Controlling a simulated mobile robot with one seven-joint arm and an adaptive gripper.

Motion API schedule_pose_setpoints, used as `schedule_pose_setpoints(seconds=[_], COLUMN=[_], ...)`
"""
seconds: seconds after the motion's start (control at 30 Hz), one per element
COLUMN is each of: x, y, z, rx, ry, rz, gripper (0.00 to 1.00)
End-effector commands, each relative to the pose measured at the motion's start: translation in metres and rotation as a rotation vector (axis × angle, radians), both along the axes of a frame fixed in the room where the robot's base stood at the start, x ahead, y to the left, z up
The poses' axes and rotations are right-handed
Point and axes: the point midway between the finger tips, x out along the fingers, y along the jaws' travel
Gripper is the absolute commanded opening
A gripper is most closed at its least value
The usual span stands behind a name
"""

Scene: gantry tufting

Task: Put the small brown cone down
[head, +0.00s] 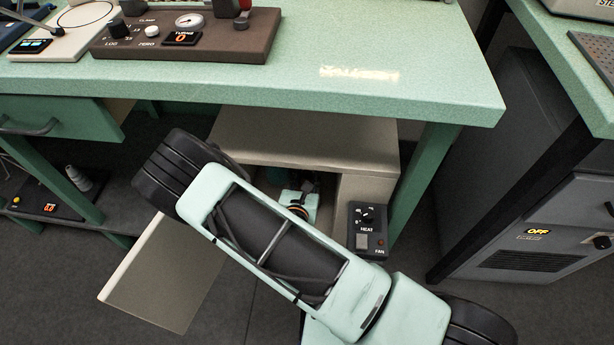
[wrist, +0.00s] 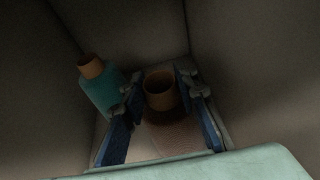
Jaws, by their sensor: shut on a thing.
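In the wrist view, the small brown cone (wrist: 160,97) shows as a hollow, round brown piece between the blue-padded fingers of my gripper (wrist: 160,88). My gripper is shut on it. A light reddish-brown surface lies below it; I cannot tell whether the cone touches that surface. In the head view, my arm reaches into an open beige cabinet (head: 300,135) under the green table. Only a small part of my gripper (head: 299,199) shows past my arm there.
A teal bottle-like thing with an orange-brown top (wrist: 102,88) stands just left of my gripper inside the cabinet. Cabinet walls are close on several sides. The cabinet's door (head: 165,275) hangs open at left. A heat and fan control box (head: 368,231) sits at the right.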

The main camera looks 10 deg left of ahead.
Motion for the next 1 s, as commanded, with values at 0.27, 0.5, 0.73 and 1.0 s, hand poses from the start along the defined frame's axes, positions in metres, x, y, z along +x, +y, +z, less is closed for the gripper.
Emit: schedule_pose_setpoints(seconds=[0.27,0.5,0.73,1.0], x=[0.0,0.0,-0.002,-0.049], y=[0.0,0.0,0.0,0.0], z=[-0.002,-0.002,0.002,0.023], rx=[0.0,0.0,0.0,-0.002], ry=[-0.001,0.0,0.0,0.002], rz=[0.0,0.0,0.001,0.004], gripper=[0.34,0.45,0.45,0.45])
